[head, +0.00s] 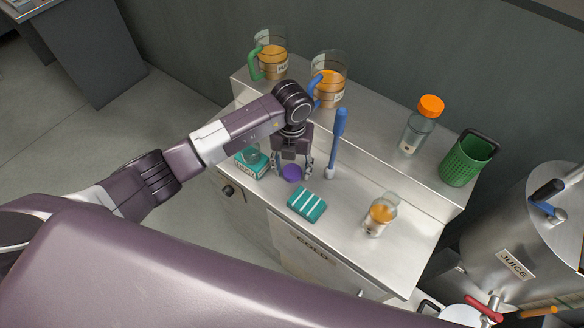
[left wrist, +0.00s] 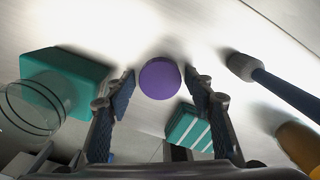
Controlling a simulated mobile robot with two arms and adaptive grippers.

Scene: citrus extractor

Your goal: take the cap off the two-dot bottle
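A purple round cap (head: 292,173) shows at the counter, below my left gripper (head: 293,168). In the left wrist view the purple cap (left wrist: 160,78) sits between the open fingers, with a small gap on each side. I cannot tell whether anything is under it. A clear bottle (head: 418,132) with an orange cap (head: 431,106) stands on the back ledge; its label marks are too small to read. A small clear bottle (head: 380,216) with orange contents and no visible cap stands on the counter. My right gripper is not in view.
A blue-handled brush (head: 338,135) is right of the gripper. A teal box (head: 250,165) and a striped teal block (head: 306,205) are nearby. Two jugs (head: 271,60) (head: 328,82) and a green basket (head: 467,160) stand on the ledge. A metal juice tank (head: 530,225) is at right.

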